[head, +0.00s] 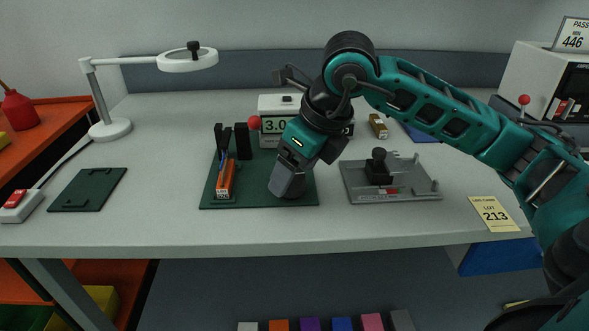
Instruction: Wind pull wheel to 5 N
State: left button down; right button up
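A white box with a lit display (274,125) stands at the back of a dark green base plate (255,203). The display starts with 3.0; my arm covers the rest. A red ball knob (254,122) shows at the box's left edge. I cannot make out a wheel for certain; my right arm covers the right part of the plate. My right gripper (288,187) points down over that part, and its fingers and anything between them are hard to make out. An orange piece (225,180) with dark upright parts stands on the plate's left. My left gripper is not in view.
A grey fixture (400,195) with a black knob lies right of the plate. A white tester (535,85) stands back right, a lamp (110,129) back left. A dark green mat (88,188) lies left.

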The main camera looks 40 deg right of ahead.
jog(key=p+v, duration=0.2)
jog(key=v, duration=1)
jog(key=shift+f, duration=0.1)
